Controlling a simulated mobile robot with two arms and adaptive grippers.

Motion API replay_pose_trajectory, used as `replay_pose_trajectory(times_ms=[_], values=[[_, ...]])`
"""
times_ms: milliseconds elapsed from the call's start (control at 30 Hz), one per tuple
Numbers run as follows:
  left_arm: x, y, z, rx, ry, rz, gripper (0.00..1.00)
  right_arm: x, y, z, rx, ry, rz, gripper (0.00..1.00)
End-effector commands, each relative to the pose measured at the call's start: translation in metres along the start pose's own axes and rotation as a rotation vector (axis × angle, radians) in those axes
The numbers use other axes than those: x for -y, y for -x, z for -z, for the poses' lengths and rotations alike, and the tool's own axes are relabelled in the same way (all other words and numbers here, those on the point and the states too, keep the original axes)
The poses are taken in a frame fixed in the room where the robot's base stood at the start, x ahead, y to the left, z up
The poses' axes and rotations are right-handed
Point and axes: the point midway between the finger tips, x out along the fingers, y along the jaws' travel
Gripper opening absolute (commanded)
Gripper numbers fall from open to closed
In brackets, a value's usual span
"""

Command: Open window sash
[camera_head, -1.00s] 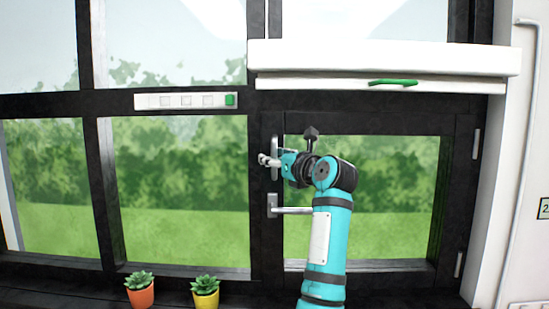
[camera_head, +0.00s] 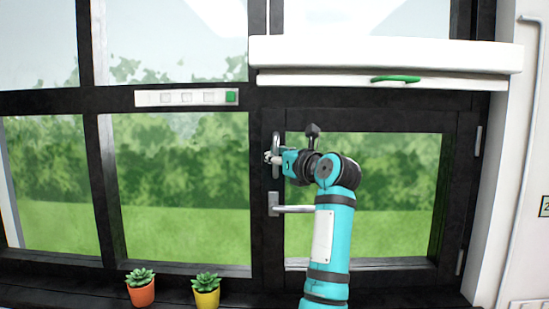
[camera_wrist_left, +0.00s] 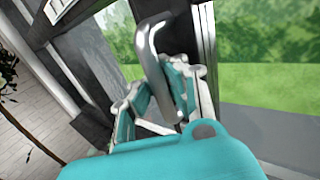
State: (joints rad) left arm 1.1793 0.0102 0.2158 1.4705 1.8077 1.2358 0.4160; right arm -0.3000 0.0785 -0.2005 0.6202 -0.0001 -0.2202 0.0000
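The window sash (camera_head: 448,190) is the dark-framed pane at the lower right, and it looks closed. A vertical metal pull handle (camera_head: 276,143) is on its left side and also shows in the left wrist view (camera_wrist_left: 158,72). A lever handle (camera_head: 293,209) below it points horizontally right. My left gripper (camera_head: 272,158) is at the pull handle. In the left wrist view, the fingers of my left gripper (camera_wrist_left: 162,90) lie on either side of the bar. Whether both pads press on it is unclear. My right gripper is out of view.
A white blind box (camera_head: 385,55) with a green handle (camera_head: 396,79) is above the sash. A white strip with a green end (camera_head: 187,98) is on the frame. An orange pot (camera_head: 141,293) and a yellow pot (camera_head: 207,297) with plants stand on the sill.

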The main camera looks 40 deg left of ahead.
Motion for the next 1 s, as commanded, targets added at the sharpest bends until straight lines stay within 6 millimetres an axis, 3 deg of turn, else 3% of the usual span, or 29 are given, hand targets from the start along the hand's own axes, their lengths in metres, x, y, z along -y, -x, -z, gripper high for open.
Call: replay_pose_trajectory(times_ms=[133,333,467,733,1000], values=[[-0.012,0.033,0.006,0.000,0.003,-0.050,0.00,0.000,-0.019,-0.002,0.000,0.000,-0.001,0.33],[-0.029,0.070,0.004,-0.002,0.000,-0.130,0.00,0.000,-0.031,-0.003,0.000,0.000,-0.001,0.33],[-0.035,0.079,0.001,-0.001,0.000,-0.153,0.00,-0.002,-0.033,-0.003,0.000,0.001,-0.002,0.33],[-0.035,0.080,0.000,0.001,0.000,-0.154,0.00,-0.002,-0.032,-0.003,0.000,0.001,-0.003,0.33],[-0.036,0.079,0.000,0.000,0.000,-0.156,0.35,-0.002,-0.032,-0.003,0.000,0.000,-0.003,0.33]])
